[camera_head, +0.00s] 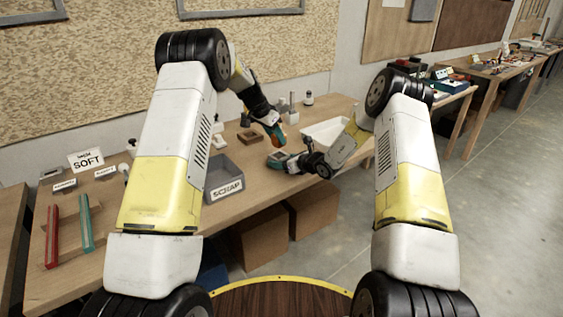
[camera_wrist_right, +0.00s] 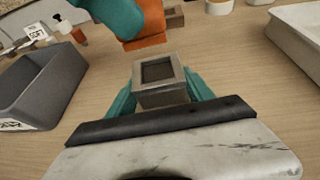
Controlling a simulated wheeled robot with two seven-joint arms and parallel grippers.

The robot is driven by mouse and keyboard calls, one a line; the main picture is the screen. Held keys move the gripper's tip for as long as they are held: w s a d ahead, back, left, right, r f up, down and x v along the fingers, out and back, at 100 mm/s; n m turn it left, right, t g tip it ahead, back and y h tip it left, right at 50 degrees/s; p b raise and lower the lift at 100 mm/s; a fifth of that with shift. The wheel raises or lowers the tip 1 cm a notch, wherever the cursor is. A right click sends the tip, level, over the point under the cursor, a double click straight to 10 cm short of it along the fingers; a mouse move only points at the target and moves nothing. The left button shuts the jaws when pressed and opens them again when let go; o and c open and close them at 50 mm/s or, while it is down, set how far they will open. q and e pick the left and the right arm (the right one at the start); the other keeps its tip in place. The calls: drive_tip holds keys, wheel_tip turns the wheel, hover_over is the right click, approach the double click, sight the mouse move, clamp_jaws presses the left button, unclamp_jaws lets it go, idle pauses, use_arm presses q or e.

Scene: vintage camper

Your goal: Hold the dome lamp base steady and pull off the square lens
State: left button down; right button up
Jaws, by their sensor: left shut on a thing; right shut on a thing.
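A small square beige-grey housing with a dark recessed face, which looks like the dome lamp base (camera_wrist_right: 161,80), sits between the teal fingers of my right gripper (camera_wrist_right: 160,97). In the head view my right gripper (camera_head: 281,160) holds it low over the bench. My left gripper (camera_head: 272,126) is just above and beyond it, shut on an orange piece that looks like the square lens (camera_wrist_right: 147,40). In the right wrist view my left gripper's teal fingers (camera_wrist_right: 118,16) come in from the top. The orange piece appears apart from the housing; the left fingers partly hide it.
A grey bin labelled SCRAP (camera_head: 223,180) stands left of the grippers on the wooden bench (camera_head: 165,222). A white tray (camera_head: 325,131) lies to the right. A brown block (camera_head: 251,138) and small bottles stand behind. Red and teal bars and a SOFT sign (camera_head: 86,160) are farther left.

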use_arm(q)
drive_tip(key=shift+r, duration=1)
use_arm(e)
drive_tip(key=o, duration=1.8)
